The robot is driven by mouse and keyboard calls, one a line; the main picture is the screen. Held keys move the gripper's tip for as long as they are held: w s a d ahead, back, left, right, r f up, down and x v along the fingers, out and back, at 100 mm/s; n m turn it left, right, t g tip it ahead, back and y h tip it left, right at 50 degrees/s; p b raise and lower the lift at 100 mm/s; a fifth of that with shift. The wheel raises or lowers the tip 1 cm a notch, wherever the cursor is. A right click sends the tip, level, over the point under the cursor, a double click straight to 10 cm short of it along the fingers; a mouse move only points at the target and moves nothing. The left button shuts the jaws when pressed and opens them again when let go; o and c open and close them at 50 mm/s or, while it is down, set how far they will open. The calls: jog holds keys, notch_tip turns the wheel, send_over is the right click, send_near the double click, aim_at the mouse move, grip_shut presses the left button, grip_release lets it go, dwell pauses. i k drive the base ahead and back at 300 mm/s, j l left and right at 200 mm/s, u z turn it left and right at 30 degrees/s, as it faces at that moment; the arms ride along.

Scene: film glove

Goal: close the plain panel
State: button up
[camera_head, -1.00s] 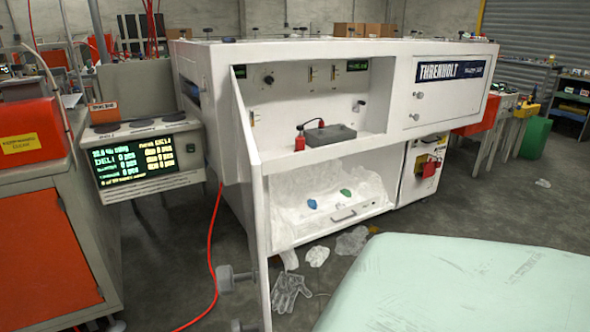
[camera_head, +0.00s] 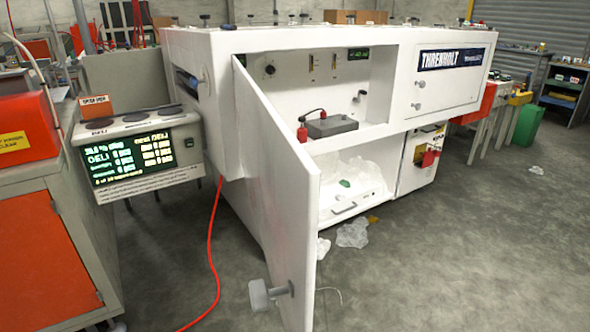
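The plain panel (camera_head: 270,170) is a blank white door at the left of the white cabinet's open bay. It stands ajar, swung out toward me, with its outer face partly turned to me. A grey knob (camera_head: 262,294) sticks out low on its outer face. The open bay (camera_head: 300,85) shows to its right, and the panel hides the bay's lower left. The labelled panel (camera_head: 452,75) at the right is shut and has two small knobs. My gripper is not in view.
In the bay are a dark grey box (camera_head: 331,126), a red bottle (camera_head: 302,132) and crumpled clear film (camera_head: 357,172). More film (camera_head: 352,234) lies on the floor. A display unit (camera_head: 135,155) and a red hose (camera_head: 212,250) are at the left.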

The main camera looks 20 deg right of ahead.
aim_at(283, 182)
jog(key=j+z, duration=0.4)
jog(key=i+j+z, duration=0.1)
jog(key=j+z, duration=0.25)
jog(key=k+u, duration=0.35)
jog(key=k, duration=0.2)
